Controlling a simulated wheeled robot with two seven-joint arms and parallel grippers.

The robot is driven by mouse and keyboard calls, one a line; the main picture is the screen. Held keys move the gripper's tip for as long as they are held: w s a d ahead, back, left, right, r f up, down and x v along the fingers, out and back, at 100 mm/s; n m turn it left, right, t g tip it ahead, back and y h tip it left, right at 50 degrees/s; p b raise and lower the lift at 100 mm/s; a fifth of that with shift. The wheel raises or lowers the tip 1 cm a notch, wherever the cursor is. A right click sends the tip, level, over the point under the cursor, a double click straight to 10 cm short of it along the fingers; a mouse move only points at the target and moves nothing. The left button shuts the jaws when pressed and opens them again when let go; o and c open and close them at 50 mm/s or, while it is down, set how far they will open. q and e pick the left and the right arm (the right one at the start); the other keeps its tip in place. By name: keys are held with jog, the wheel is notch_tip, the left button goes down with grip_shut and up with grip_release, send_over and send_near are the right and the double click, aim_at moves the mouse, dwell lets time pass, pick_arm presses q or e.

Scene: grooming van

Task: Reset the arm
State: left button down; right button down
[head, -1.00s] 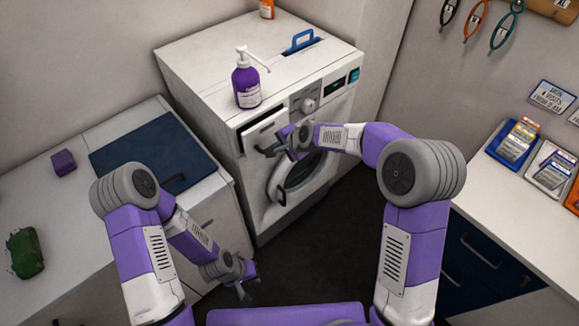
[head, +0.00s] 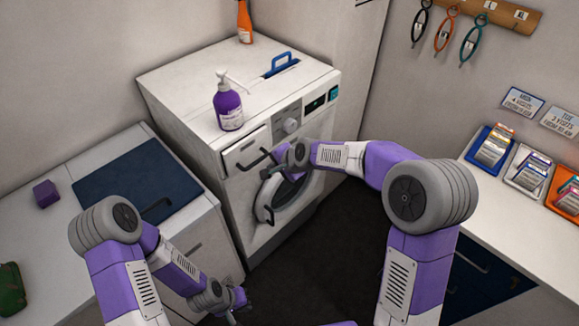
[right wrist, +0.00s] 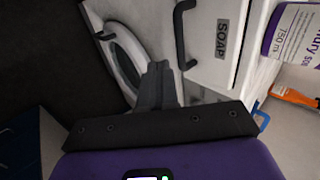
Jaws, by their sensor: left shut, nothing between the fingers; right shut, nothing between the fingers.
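My right gripper (right wrist: 157,85) is shut and empty in the right wrist view. Its fingers point toward the front of the white washing machine (head: 318,148). In the head view the right wrist hangs just right of the soap drawer's dark handle (head: 255,160), and the fingertips are hard to make out. The drawer front labelled SOAP (right wrist: 212,62) shows beside the fingers in the wrist view; I cannot tell whether they touch it. My left gripper (head: 238,310) is shut and empty, low in front of the left cabinet, near the bottom edge of the head view.
A purple pump bottle (head: 229,108) and an orange bottle (head: 244,22) stand on the machine. The round door (head: 270,200) is below the drawer. A counter (head: 500,205) with card trays is at right. Dark floor (head: 310,265) lies open between.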

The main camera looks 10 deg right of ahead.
jog(key=v, duration=0.6)
jog(key=s+d+f+n+g+h, duration=0.15)
jog(key=s+f, duration=0.25)
jog(key=f, duration=0.6)
jog(key=s+d+f+n+g, duration=0.1)
jog(key=s+d+f+n, duration=0.15)
jog(key=f, duration=0.65)
jog(key=s+a+f+n+g+b, duration=0.1)
jog(key=s+f+n+g, duration=0.2)
jog(key=s+f, duration=1.2)
jog(key=s, duration=0.4)
jog(key=shift+s+f+n+y+b, duration=0.3)
jog(key=shift+s+n+y, duration=0.05)
jog(key=shift+n, duration=0.05)
jog(key=shift+g, duration=0.25)
